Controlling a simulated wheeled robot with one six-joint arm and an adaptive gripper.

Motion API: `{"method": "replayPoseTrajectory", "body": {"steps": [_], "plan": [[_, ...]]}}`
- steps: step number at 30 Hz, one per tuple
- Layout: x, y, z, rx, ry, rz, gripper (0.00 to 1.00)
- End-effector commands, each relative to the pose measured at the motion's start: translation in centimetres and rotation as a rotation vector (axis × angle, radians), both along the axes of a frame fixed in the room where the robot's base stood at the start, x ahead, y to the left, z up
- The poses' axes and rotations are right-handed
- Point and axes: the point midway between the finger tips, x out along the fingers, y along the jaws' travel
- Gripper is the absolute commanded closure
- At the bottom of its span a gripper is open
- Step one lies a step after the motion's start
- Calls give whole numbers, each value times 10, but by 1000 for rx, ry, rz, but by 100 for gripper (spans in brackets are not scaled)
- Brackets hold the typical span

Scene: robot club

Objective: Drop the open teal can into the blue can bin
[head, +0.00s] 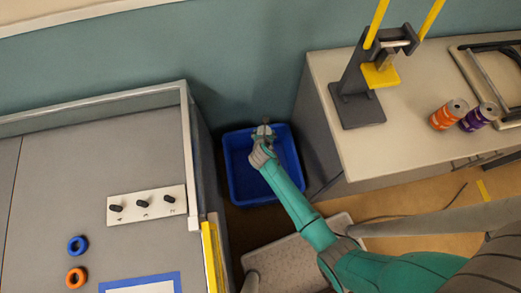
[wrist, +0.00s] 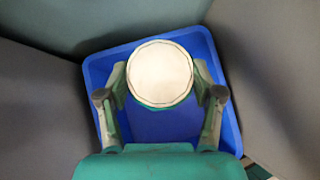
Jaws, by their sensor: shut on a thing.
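The blue can bin (head: 238,178) stands on the floor in the gap between two counters, and its rim also shows in the wrist view (wrist: 96,66). My gripper (head: 263,134) is over the bin in the head view. In the wrist view my gripper (wrist: 160,96) is shut on a can (wrist: 160,73), one finger on each side. Only the can's pale round end faces the wrist camera, with a trace of teal at its side. The can appears above the bin's inside. Whether its far end is open is hidden.
A grey table (head: 60,170) with a knob panel (head: 146,205) and blue and orange rings is on the left. The right counter (head: 400,135) holds a can crusher (head: 362,80), an orange can (head: 448,115) and a purple can (head: 478,118). Both counters flank the bin closely.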

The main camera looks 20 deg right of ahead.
Motion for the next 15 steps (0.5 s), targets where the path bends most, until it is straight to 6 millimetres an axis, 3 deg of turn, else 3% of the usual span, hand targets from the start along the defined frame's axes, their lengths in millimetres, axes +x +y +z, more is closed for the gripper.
{"method": "replayPoseTrajectory", "body": {"steps": [1,6,15], "plan": [[-12,2,-20,-3,8,10,53],[-38,7,-62,-1,3,33,53],[-51,9,-87,-1,-2,43,53]]}}
